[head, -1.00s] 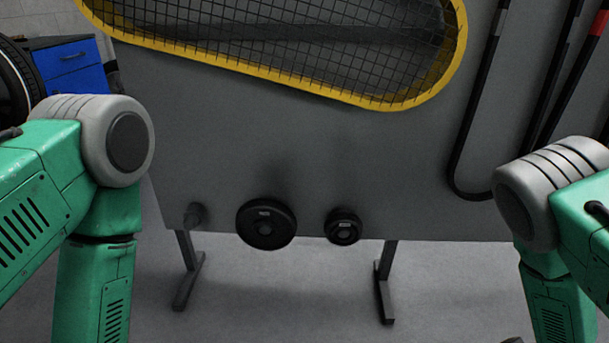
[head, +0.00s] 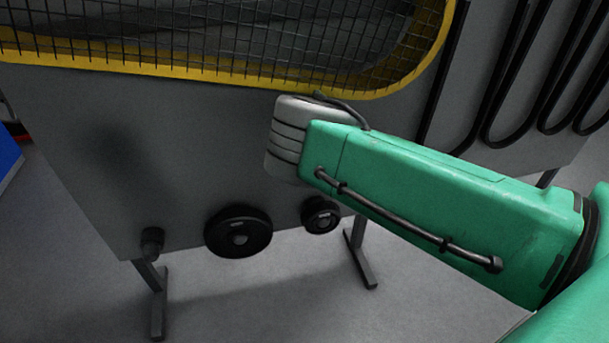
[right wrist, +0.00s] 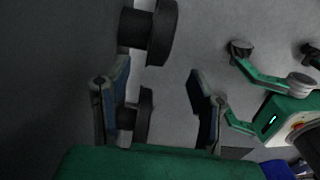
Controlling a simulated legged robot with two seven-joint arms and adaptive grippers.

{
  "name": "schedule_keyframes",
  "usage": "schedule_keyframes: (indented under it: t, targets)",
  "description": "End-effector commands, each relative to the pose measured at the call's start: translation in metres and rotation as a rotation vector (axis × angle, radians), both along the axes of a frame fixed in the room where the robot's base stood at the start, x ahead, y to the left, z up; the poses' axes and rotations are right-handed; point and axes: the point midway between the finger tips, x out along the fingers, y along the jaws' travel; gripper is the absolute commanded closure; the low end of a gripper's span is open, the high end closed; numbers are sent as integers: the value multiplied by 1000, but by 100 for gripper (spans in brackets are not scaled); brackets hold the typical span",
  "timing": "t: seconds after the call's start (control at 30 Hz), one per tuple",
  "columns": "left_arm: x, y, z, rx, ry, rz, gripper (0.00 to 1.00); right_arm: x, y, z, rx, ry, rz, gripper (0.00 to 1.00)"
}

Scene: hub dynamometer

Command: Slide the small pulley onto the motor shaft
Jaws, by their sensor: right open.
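The small pulley (head: 320,214) is a black disc on a peg near the lower edge of the grey panel, right of a larger black pulley (head: 238,231). A bare dark stub (head: 152,241), which looks like the motor shaft, sticks out at the panel's lower left. In the right wrist view my right gripper (right wrist: 160,78) is open and empty. Its blue-grey fingers are spread with the small pulley (right wrist: 144,117) in view between them; whether they touch it I cannot tell. The larger pulley (right wrist: 163,33) is beyond the fingertips. My left gripper is in neither view.
A yellow-framed mesh guard (head: 380,88) covers the upper panel (head: 110,160). Black looped hoses (head: 490,120) hang at the right. The panel's stand legs (head: 158,305) reach the floor. The floor in front is clear.

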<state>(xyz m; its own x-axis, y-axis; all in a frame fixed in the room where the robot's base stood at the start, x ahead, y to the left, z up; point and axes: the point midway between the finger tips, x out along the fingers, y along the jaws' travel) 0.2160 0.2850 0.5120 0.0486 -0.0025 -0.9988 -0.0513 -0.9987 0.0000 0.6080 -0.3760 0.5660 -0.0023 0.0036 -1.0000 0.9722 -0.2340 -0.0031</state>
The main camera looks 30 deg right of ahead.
Motion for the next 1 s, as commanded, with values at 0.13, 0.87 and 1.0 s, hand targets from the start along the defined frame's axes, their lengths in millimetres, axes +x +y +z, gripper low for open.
schedule_keyframes:
  t: [0.13,0.87,1.0]
  targets:
    - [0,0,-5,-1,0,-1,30,1,5,-2,-9,-1,1,50]
    - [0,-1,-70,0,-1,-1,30,1,6,-82,-9,-2,1,50]
    - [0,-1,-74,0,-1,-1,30,1,8,-89,-13,-1,1,50]
